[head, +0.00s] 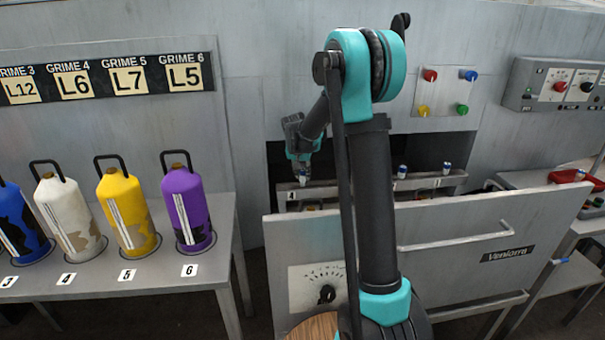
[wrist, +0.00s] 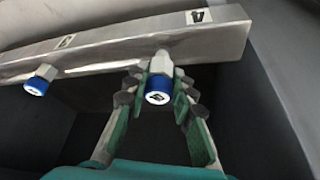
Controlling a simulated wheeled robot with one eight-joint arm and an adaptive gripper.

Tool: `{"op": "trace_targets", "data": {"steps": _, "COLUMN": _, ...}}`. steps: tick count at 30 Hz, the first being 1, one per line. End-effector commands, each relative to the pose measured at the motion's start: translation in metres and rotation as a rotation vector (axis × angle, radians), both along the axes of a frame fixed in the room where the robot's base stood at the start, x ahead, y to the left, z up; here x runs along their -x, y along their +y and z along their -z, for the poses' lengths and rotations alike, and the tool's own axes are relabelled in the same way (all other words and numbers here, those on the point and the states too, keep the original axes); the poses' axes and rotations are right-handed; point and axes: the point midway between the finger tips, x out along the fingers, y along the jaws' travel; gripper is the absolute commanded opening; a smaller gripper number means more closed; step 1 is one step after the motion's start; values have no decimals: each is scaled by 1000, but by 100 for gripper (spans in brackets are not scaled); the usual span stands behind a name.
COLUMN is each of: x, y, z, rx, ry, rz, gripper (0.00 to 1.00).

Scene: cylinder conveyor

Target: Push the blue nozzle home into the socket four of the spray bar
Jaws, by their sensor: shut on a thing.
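The spray bar (head: 430,183) is a grey metal rail inside the machine's opening. It also crosses the top of the wrist view (wrist: 110,50), with a label 4 near its right end. The blue nozzle (wrist: 158,91) has a white stem and a blue cap marked 4. Its stem meets the bar by label 4; how deep it sits is hidden. My gripper (wrist: 157,93) has its fingers on both sides of the nozzle, shut on it. In the head view my gripper (head: 302,172) is at the bar's left end, above its label 4.
Another blue-capped nozzle (wrist: 40,80) is on the bar to the left in the wrist view. A dark wall (wrist: 265,110) is close on the right. The machine's front panel (head: 440,245) stands before the bar. Several bottles (head: 187,205) stand on the left table.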

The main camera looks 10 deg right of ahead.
Motion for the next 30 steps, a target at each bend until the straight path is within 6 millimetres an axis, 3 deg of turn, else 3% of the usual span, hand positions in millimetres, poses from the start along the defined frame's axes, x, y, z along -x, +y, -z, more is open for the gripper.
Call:
{"op": "trace_targets", "data": {"steps": 29, "x": 0, "y": 0, "z": 22, "rx": 0, "ry": 0, "rz": 0, "gripper": 0}}
{"op": "trace_targets", "data": {"steps": 30, "x": 0, "y": 0, "z": 23, "rx": 0, "ry": 0, "rz": 0, "gripper": 26}}
